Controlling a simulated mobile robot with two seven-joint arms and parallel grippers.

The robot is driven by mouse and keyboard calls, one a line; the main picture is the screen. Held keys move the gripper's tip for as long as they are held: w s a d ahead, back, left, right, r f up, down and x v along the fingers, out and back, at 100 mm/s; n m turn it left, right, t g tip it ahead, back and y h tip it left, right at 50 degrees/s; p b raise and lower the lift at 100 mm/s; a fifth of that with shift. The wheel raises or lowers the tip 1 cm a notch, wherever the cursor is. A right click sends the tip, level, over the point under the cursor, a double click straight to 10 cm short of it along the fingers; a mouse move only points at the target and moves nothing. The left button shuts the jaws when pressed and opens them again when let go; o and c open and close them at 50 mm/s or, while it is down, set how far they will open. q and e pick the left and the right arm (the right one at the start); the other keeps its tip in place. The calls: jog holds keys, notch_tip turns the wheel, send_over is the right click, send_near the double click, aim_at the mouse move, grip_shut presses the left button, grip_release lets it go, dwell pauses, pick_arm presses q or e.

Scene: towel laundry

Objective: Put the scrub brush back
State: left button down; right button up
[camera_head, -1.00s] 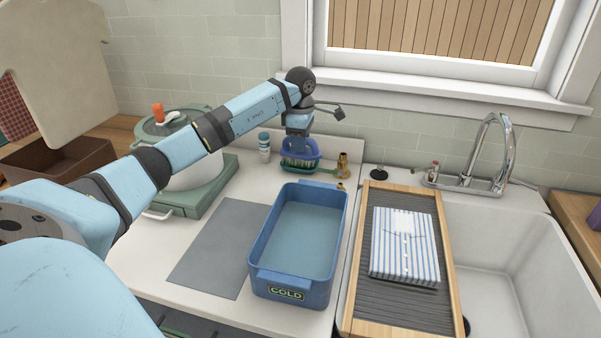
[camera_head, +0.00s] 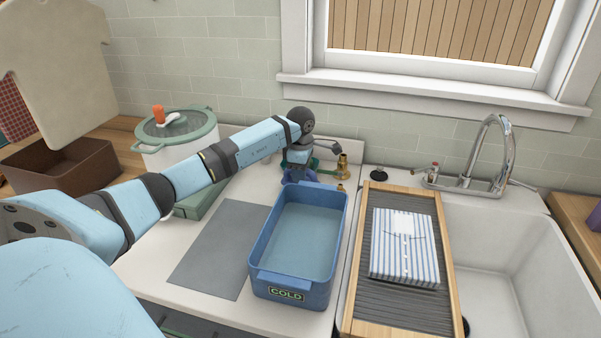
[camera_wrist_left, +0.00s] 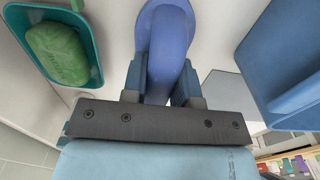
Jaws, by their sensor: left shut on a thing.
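The scrub brush shows as a blue, rounded handle (camera_wrist_left: 168,45) in the left wrist view. My left gripper (camera_wrist_left: 163,82) is shut on it, one finger on each side. In the head view the gripper (camera_head: 300,165) is low at the back of the counter, just behind the blue basin. A bit of the blue brush (camera_head: 300,176) shows below it; its bristles are hidden, and I cannot tell whether it touches the counter. A green dish with a green soap bar (camera_wrist_left: 57,52) lies beside the brush in the wrist view. My right gripper is not in view.
The blue basin (camera_head: 257,232) marked COLD stands in front of the gripper. Brass fittings (camera_head: 342,166) are close on its right. A pot (camera_head: 180,148) stands to the left. A washboard (camera_head: 352,290) bears a striped towel (camera_head: 404,250). The grey mat (camera_head: 212,255) is clear.

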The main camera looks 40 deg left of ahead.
pick_arm(q)
jog(key=shift+f, duration=0.2)
jog(key=c, duration=0.9)
grip_release()
jog(key=shift+r, duration=0.2)
notch_tip(320, 180, up, 11)
jog(key=shift+r, duration=0.5)
